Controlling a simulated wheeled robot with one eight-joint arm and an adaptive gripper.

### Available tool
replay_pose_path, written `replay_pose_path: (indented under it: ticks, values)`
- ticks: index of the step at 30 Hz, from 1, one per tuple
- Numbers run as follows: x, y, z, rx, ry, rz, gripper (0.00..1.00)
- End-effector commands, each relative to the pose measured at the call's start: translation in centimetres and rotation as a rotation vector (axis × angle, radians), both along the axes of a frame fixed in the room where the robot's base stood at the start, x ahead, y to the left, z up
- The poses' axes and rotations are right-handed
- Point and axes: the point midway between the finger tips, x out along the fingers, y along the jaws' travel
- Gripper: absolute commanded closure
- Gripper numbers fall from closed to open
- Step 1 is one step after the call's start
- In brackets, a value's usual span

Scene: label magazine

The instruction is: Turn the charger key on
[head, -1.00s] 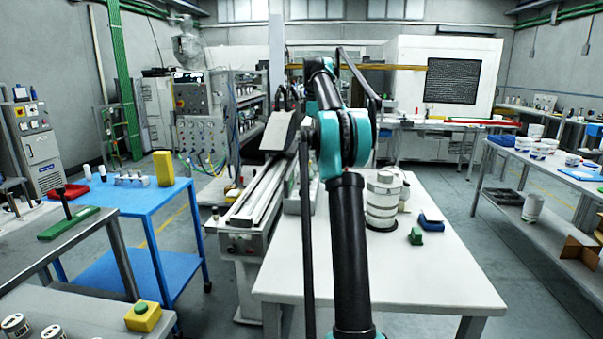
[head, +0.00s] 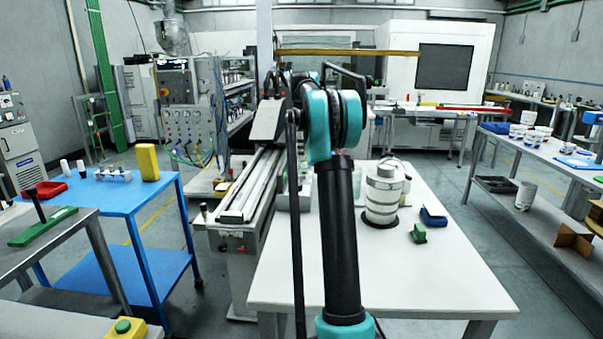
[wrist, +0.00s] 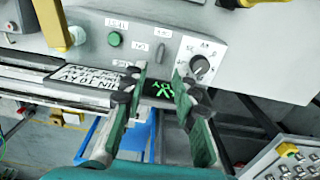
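In the wrist view a grey control panel (wrist: 145,22) carries a green round button (wrist: 114,39), a small dark upright switch that may be the key (wrist: 161,52), and a black rotary knob on a white dial (wrist: 200,65). Their labels are too blurred to read, so I cannot tell for certain which is the charger key. My gripper (wrist: 160,76) is open and empty. Its fingertips lie just below the switch and the dial in the picture; contact is not evident. In the head view my arm hides the gripper.
A machine with a long rail (head: 250,188) stands left of the white table (head: 350,270). White stacked cylinders (head: 382,195), a green block (head: 418,233) and a blue item (head: 433,217) are on the table. A blue trolley (head: 125,193) stands left. Floor is clear right of the table.

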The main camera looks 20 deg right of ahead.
Motion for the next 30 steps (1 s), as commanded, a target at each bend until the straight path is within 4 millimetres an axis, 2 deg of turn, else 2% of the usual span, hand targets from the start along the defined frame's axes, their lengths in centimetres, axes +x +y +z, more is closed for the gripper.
replay_pose_path:
  ticks: [6,13,18,26,27,30]
  values:
    - [0.0,0.0,-4.4,0.0,0.0,0.0,0.72]
    - [0.0,0.0,-7.5,0.0,0.0,0.0,0.72]
    - [0.0,0.0,-8.5,0.0,0.0,0.0,0.72]
    - [0.0,0.0,-8.6,0.0,0.0,0.0,0.72]
    - [0.0,0.0,-8.6,0.0,0.0,0.0,0.73]
    - [0.0,0.0,-8.6,0.0,0.0,0.0,0.85]
